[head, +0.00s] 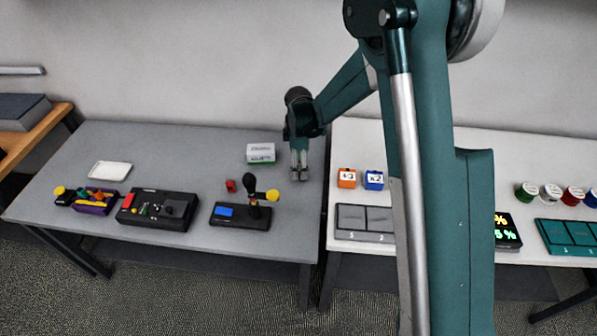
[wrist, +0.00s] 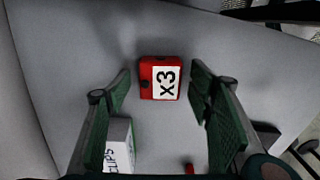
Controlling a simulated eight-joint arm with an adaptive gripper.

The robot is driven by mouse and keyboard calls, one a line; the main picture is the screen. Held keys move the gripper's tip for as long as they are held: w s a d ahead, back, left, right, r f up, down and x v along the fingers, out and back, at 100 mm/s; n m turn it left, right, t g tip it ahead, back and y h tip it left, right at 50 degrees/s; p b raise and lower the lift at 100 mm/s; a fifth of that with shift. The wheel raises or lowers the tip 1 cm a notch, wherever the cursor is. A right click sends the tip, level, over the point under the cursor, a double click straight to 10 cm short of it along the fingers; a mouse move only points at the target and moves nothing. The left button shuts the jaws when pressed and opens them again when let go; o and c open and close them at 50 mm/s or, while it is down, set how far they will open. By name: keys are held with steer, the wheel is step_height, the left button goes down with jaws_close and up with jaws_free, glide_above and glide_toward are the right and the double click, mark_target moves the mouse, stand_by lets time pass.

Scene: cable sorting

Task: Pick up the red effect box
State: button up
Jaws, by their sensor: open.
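The red effect box (wrist: 146,68) has a white face marked "x3" and shows in the wrist view, upper middle, on the grey table. It appears between and beyond the two fingertips of my open gripper (wrist: 160,79), with a visible gap on each side. In the head view my gripper (head: 299,173) points down over the right part of the left grey table. I cannot make out the red box there; the gripper seems to hide it.
A white-and-green clips box (head: 261,153) stands left of my gripper; it also shows in the wrist view (wrist: 118,140). A small red object (head: 231,186) and a lever device (head: 240,215) are nearer the front. Orange (head: 347,178) and blue (head: 373,180) boxes stand on the white table.

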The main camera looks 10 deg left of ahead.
steer(key=shift+f, duration=0.45)
steer(key=c, duration=1)
steer(key=shift+r+p, duration=1)
steer(key=shift+r, duration=4)
